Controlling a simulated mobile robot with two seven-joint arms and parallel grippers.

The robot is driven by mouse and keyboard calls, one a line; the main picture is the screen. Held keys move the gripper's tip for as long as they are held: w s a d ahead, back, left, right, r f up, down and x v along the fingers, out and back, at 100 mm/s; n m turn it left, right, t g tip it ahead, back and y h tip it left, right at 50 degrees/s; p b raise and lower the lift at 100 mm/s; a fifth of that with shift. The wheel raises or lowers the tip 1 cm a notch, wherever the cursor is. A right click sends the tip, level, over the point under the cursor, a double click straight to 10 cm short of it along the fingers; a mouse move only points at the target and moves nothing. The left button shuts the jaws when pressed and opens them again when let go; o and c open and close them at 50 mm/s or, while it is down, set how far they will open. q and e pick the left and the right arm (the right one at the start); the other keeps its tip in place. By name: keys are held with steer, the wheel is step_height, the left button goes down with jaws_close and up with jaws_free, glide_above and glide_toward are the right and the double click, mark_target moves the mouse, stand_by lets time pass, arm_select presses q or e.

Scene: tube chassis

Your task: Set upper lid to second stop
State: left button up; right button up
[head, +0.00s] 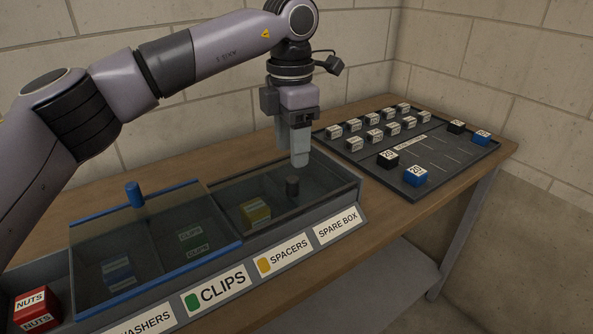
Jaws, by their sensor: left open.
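A long grey bin (347,231) with labelled compartments stands on the bench under two see-through sliding lids. The blue-edged lid (150,222) with a blue knob (134,194) covers the washers and clips area. The dark-edged lid (335,178) with a black knob (292,186) covers the spacers and spare box area. I cannot tell for certain which lid is the upper one, and no stop marks are clear. My left gripper (295,160) points down, open and empty, just above the black knob and apart from it. My right gripper is not in view.
A red NUTS block (35,307) lies in the uncovered left compartment. Blue, green and yellow blocks show through the lids. A dark tray (440,160) with several small blocks stands at the right. The wooden bench (385,215) is clear between bin and tray.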

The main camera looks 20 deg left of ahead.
mark_target(292, 179)
arm_select(q)
steer(key=shift+f, duration=3.45)
jaws_close()
